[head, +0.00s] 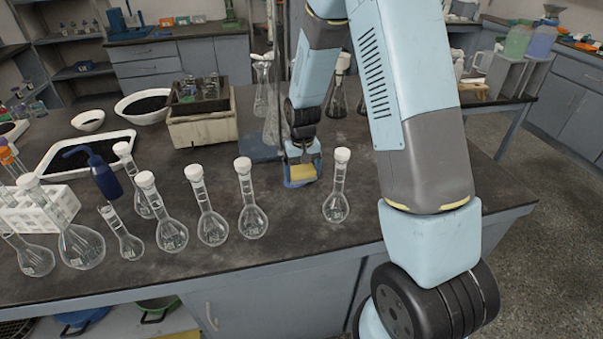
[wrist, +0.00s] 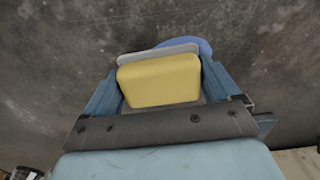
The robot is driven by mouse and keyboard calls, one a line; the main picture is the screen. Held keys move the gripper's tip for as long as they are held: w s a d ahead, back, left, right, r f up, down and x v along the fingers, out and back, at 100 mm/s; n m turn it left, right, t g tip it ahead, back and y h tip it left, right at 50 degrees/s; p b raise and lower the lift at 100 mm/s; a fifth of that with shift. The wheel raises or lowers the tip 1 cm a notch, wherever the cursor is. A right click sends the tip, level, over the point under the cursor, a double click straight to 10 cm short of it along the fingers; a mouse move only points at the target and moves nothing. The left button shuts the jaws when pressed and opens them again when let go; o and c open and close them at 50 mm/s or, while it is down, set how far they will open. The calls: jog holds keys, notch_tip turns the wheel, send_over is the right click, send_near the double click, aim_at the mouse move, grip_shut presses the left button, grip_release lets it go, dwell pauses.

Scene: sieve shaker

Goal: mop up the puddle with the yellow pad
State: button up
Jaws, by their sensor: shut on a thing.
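The yellow pad (head: 301,173) is held between the fingers of my gripper (head: 301,165), low over the dark bench top. In the wrist view the pad (wrist: 160,80) fills the space between the two blue-grey fingers of my gripper (wrist: 158,85), with a grey plate edge along its far side. A blue patch, likely the puddle (head: 296,184), shows at the pad's lower edge in the head view. It also shows just beyond the pad in the wrist view (wrist: 196,46). Most of it is hidden under the pad and gripper. I cannot tell whether the pad touches it.
Several stoppered glass flasks stand in a row at the front left, and one flask (head: 337,190) stands close right of my gripper. A beige box (head: 203,130) is behind on the left. Other flasks stand behind my gripper.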

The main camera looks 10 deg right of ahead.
jog(key=shift+r, duration=3.25)
jog(key=shift+w, duration=0.1)
